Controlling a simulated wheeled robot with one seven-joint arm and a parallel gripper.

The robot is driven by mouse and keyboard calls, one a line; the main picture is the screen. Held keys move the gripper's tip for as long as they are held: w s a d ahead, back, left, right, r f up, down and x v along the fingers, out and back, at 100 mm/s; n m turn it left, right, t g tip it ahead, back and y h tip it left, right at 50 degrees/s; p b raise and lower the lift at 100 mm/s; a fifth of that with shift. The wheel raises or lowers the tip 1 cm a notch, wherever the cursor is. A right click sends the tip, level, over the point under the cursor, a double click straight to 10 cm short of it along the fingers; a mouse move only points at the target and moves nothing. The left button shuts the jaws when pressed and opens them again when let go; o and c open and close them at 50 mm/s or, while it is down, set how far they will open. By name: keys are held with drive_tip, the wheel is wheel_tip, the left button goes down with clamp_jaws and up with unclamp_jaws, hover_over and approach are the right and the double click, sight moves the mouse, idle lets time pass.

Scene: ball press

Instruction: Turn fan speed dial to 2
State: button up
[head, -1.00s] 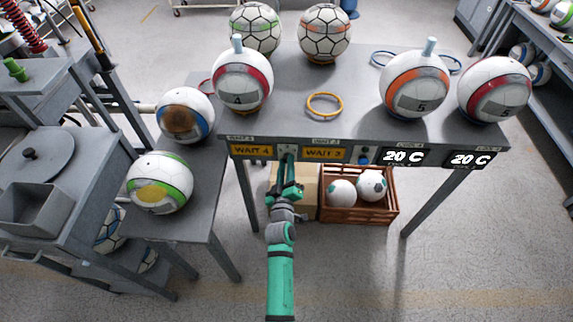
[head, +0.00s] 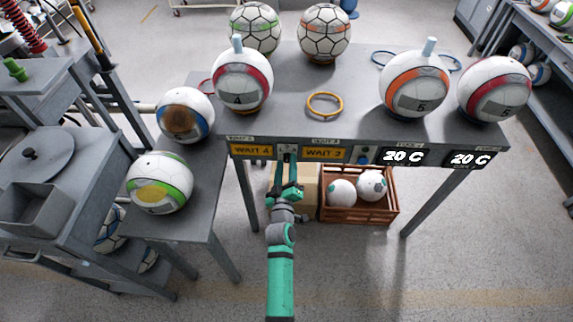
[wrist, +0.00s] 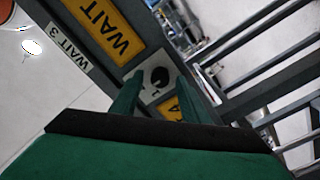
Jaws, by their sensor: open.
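A black round dial (wrist: 160,75) on a pale plate sits on the front panel of the table. In the head view the plate (head: 288,149) lies between two yellow WAIT displays. The dial's markings are too small to read surely. My gripper (head: 287,160) is open at the front edge, its fingers reaching up to the plate. In the wrist view its two green fingers (wrist: 153,84) stand on either side of the dial, with a gap between them. I cannot tell whether they touch it.
A blue knob (head: 363,158) sits on the same panel. Several balls and an orange ring (head: 325,104) are on the table (head: 350,80). A brown crate (head: 360,213) stands below.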

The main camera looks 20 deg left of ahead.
drive_tip(key=v, duration=1)
drive_tip(key=shift+s, duration=0.3)
drive_tip(key=shift+d, duration=0.1)
drive_tip(key=s+d+f+m+h, duration=0.1)
drive_tip(key=s+d+m, duration=0.15)
drive_tip(key=s, duration=0.25)
drive_tip(key=s+d+f+m, duration=0.1)
drive_tip(key=s+d+f, duration=0.15)
drive_tip(key=s, duration=0.25)
drive_tip(key=s+d+r+m+h, duration=0.1)
drive_tip(key=s+d+r+m, duration=0.1)
drive_tip(key=s, duration=0.6)
drive_tip(key=s+d+r+m+g+h, duration=0.1)
drive_tip(key=s+d+r+m, duration=0.2)
drive_tip(key=s+d, duration=0.3)
drive_tip(key=s+d+r+m+g+h, duration=0.1)
drive_tip(key=s+d+r+m, duration=0.2)
drive_tip(key=s, duration=0.7)
drive_tip(key=shift+s+d+r+h, duration=0.35)
drive_tip(key=shift+d+r+h, duration=0.05)
drive_tip(key=shift+d+r, duration=0.1)
